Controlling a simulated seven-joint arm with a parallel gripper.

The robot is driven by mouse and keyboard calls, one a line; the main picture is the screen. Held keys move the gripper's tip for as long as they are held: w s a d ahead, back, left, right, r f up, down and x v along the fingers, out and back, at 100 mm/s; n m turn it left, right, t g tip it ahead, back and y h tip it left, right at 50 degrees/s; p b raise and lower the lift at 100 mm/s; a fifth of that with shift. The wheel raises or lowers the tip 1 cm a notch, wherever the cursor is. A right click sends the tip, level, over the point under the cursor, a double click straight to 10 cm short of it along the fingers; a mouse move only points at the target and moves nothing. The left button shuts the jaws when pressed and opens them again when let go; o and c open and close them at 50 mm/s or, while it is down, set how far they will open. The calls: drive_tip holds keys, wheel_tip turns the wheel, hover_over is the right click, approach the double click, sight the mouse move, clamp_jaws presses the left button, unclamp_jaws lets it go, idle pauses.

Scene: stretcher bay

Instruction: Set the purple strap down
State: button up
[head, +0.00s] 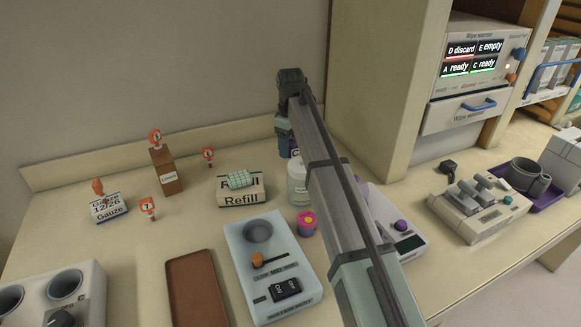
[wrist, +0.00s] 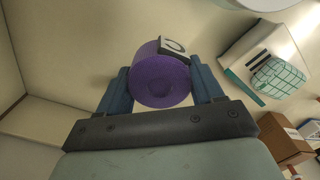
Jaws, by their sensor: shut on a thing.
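The purple strap (wrist: 160,82) is a rolled purple cylinder with a pale tag marked with a dark character. My gripper (wrist: 162,84) is shut on it, one blue finger on each side, in the wrist view. In the head view my gripper (head: 284,138) is at the back of the counter, near the wall and behind the white bottle (head: 298,186). Only a small dark purple bit of the strap shows there, the rest hidden by my arm and the bottle. I cannot tell whether the strap touches the counter.
Left of my gripper are a Refill box (head: 241,194) with a green-checked bundle on top and a brown box (head: 167,177). Bare counter (wrist: 60,110) shows left of the strap.

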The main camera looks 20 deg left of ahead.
sight(290, 141)
drive_tip(key=shift+f, duration=3.8)
drive_tip(key=shift+f, duration=0.1)
drive_tip(key=o, duration=1.1)
drive_tip(key=shift+c, duration=0.2)
wheel_tip(290, 141, up, 11)
drive_tip(key=shift+f, duration=0.2)
drive_tip(key=shift+r, duration=0.8)
